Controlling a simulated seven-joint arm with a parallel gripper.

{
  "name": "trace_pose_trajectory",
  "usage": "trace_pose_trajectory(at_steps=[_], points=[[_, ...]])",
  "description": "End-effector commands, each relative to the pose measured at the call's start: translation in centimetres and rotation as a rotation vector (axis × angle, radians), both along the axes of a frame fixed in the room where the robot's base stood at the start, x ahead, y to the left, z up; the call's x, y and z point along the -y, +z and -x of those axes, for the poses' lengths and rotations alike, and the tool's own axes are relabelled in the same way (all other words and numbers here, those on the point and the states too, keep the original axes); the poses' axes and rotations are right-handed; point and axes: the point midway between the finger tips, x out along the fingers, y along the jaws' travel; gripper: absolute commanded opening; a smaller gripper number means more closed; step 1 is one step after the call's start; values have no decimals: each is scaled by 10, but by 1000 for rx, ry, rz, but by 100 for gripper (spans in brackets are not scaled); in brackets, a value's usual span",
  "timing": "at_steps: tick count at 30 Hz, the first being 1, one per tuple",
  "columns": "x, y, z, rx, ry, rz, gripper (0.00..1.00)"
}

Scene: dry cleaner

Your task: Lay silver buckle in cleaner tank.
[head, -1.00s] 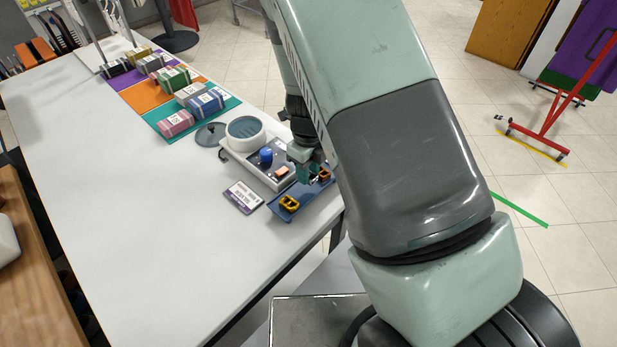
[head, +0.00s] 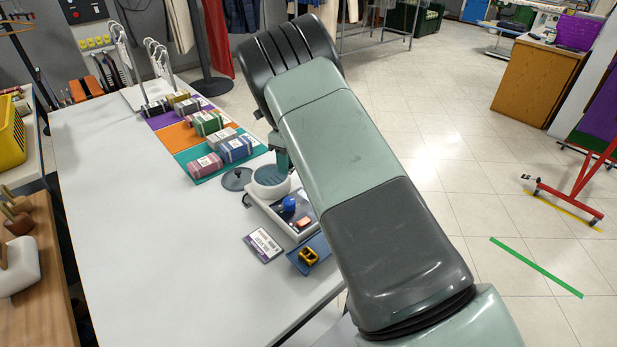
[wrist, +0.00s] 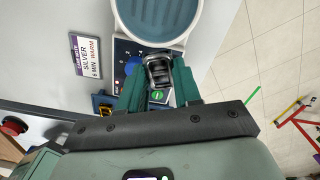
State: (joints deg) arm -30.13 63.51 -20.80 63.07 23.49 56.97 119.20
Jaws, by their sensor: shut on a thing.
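The silver buckle (wrist: 159,71), dark and metallic, is held between the two green fingers of my gripper (wrist: 160,82) in the wrist view. The cleaner tank (wrist: 118,14) is a round white basin with a blue-grey inside, just beyond the buckle in that view. In the head view the tank (head: 284,191) stands on the table's right side, on a pale control unit. Part of my gripper (head: 281,160) shows above it there, but the fingertips and buckle cannot be made out. Whether the buckle is over the tank's rim is unclear.
A blue tray (head: 318,244) with a yellow buckle (head: 309,257) lies in front of the unit. A blue knob (head: 290,204) rises from the unit. A round lid (head: 237,179) lies left of the tank. A label card (wrist: 87,55) reads SILVER, 6 MIN WARM. Boxes stand behind on coloured mats.

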Motion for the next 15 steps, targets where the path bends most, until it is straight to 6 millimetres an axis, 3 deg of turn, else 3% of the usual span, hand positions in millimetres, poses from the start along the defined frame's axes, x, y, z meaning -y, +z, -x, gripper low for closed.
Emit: trace_pose_trajectory(at_steps=[6, 15], points=[[-38, -2, -23, 1, 112, 10, 3], [-56, -1, -30, 2, 167, 18, 3]])
